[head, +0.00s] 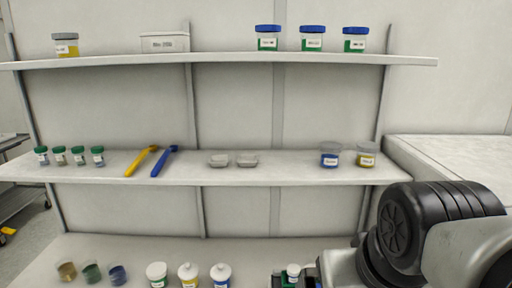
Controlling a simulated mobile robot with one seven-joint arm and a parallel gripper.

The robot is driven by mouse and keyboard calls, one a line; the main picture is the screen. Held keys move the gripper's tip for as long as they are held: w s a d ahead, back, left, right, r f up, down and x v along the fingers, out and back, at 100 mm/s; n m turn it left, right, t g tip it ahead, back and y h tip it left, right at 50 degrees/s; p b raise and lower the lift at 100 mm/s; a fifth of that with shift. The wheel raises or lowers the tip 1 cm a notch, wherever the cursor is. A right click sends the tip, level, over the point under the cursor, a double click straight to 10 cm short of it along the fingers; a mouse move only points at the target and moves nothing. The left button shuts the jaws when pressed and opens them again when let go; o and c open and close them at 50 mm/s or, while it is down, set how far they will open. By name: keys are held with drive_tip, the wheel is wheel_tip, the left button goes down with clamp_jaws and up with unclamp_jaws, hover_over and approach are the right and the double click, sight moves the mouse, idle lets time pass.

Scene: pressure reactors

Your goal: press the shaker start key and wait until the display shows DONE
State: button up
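The shaker, its start key and its display cannot be made out in the head view. Part of my arm fills the lower right corner and runs off the bottom edge. I cannot make out my gripper or its fingers. Small dark and green shapes beside a white-capped bottle (293,271) at the bottom edge are cut off, and I cannot tell what they are.
Blue-lidded jars (312,38) and a white box (165,42) stand on the top shelf (220,58). The middle shelf (290,172) holds green-capped vials (78,155), yellow (141,160) and blue (164,161) tools, dishes (247,160) and jars (330,155). More containers (157,274) stand below.

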clamp_jaws()
idle(0.6)
idle(1.2)
